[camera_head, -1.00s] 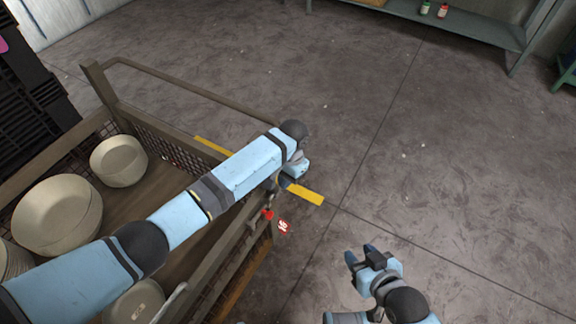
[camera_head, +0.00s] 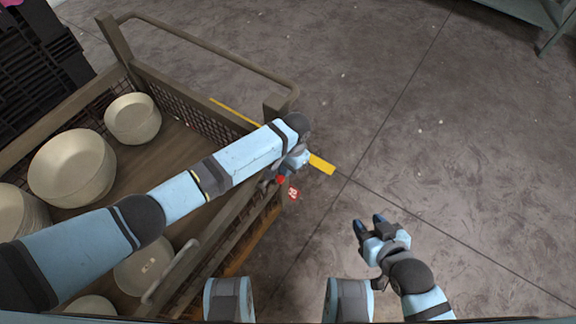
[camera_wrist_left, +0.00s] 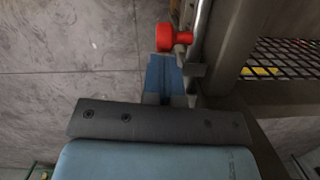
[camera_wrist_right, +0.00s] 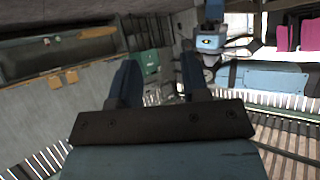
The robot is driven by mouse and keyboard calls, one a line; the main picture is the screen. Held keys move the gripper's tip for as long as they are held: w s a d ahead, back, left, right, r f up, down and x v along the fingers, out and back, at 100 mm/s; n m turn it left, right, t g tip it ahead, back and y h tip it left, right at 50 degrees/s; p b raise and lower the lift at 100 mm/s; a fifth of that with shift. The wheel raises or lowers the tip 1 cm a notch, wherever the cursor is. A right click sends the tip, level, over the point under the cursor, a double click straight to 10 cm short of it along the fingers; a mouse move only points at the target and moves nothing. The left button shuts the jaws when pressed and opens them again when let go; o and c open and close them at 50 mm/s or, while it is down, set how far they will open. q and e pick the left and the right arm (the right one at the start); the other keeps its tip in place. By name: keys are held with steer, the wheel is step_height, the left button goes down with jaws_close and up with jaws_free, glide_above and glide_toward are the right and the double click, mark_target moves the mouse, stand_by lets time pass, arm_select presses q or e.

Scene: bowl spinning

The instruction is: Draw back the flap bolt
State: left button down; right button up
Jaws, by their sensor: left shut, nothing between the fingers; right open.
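The flap bolt shows in the left wrist view as a metal rod with a round red knob (camera_wrist_left: 174,38) beside a grey post of the cart. In the head view the red knob (camera_head: 281,179) is a small spot at the cart's corner. My left gripper (camera_head: 286,172) is at this corner, partly hidden by its own wrist. In the left wrist view its blue fingers (camera_wrist_left: 164,72) are closed together just below the knob, with nothing between them. Whether they touch the knob or rod, I cannot tell. My right gripper (camera_head: 370,224) is open and empty over the floor, right of the cart.
The mesh-sided cart (camera_head: 205,110) holds several beige bowls (camera_head: 72,168). A red-and-white tag (camera_head: 293,193) is near the bolt. A yellow floor stripe (camera_head: 321,165) passes the cart's corner. Black crates (camera_head: 45,60) stand at the upper left. The floor to the right is clear.

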mark_target(279, 179)
arm_select(q)
steer(key=s+a+p, duration=0.1)
steer(key=p, duration=0.1)
steer(key=s+p, duration=0.1)
steer(key=p, duration=0.1)
steer(key=shift+s+a+r, duration=0.3)
steer(key=shift+a, duration=0.05)
steer(key=shift+s+a+p, duration=0.2)
steer(key=shift+s+p, duration=0.1)
steer(key=shift+p, duration=0.05)
steer(key=shift+s+a+f, duration=0.1)
steer(key=shift+s+f, duration=0.05)
steer(key=shift+f, duration=0.2)
arm_select(e)
steer(key=shift+d+r+m, duration=0.2)
steer(key=shift+r+m, duration=0.1)
steer(key=shift+r, duration=0.65)
